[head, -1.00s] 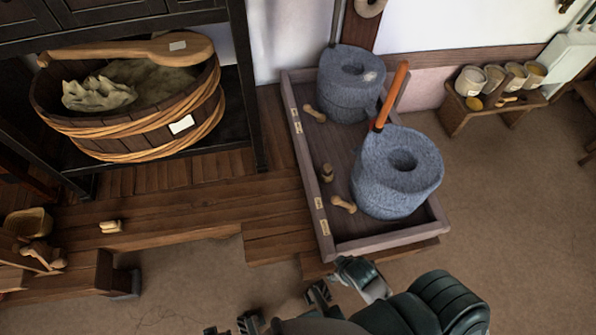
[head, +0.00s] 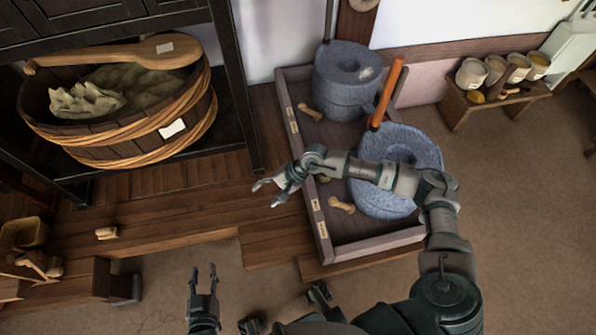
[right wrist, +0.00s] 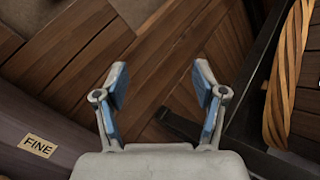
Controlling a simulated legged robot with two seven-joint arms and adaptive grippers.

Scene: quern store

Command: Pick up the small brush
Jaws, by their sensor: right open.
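A small wooden block-like piece (head: 107,233), which may be the small brush, lies on the plank step at the left in the head view. It is too small to tell for sure. My right gripper (head: 266,195) is open and empty above the planks, just left of the grey tray and well to the right of that piece. In the right wrist view my right gripper (right wrist: 160,78) has its blue-padded fingers apart with only planks behind; no brush shows there. My left gripper (head: 203,272) points up the picture, fingers apart and empty, over the floor in front of the step.
The grey tray (head: 322,238) holds two stone querns (head: 344,80) (head: 385,200) and small wooden pieces (head: 341,205). My right arm crosses above it. A rope-bound tub (head: 150,140) with a wooden paddle (head: 110,53) stands upper left. A bench with cups (head: 460,115) is upper right.

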